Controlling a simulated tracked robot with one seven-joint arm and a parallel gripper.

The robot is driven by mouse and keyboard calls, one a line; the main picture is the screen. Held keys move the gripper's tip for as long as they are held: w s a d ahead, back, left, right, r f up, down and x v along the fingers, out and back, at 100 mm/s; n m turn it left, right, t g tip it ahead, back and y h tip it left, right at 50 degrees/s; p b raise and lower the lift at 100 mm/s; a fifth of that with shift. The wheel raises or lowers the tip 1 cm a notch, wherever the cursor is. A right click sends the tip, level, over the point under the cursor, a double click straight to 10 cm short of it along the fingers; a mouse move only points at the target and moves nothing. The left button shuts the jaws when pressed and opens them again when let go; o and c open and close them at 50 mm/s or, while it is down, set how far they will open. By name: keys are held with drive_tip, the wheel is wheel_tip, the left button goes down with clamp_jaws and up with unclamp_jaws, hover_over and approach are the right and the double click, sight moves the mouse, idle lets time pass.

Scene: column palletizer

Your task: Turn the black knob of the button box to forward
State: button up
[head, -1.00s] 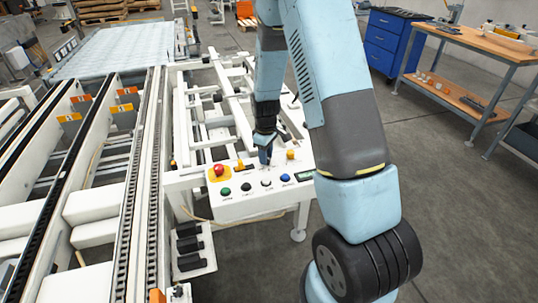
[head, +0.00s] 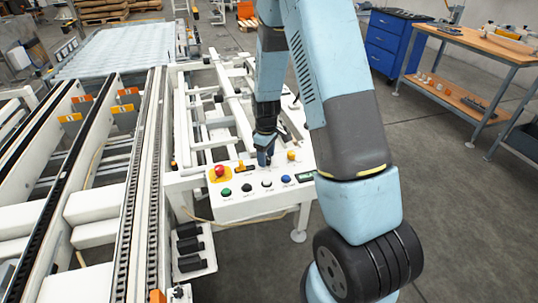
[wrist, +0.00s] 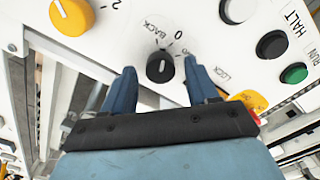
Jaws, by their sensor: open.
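The white button box (head: 240,207) stands at the front end of the conveyor frame. Its black knob (wrist: 160,66) shows in the wrist view, with the label BACK and a 0 printed beside it. My gripper (wrist: 161,76) is open, with one blue finger on each side of the knob and gaps visible between fingers and knob. In the head view my gripper (head: 265,160) points down over the box top and hides the knob. Whether the fingertips reach down to knob height is hard to tell.
A yellow knob (wrist: 72,15) lies to the left of the black knob. White, black and green (wrist: 294,73) buttons are to the right. In the head view a red emergency button (head: 219,171) sits left of my gripper, and a blue button (head: 286,179) sits in front.

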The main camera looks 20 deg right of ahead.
sight(267, 157)
wheel_tip(267, 157, up, 14)
drive_tip(key=shift+f, duration=0.15)
idle(0.6)
drive_tip(key=shift+s+d, duration=0.15)
wheel_tip(267, 157, down, 14)
drive_tip(key=shift+r, duration=0.1)
idle(0.8)
drive_tip(key=c, duration=1)
drive_tip(key=shift+c, duration=0.2)
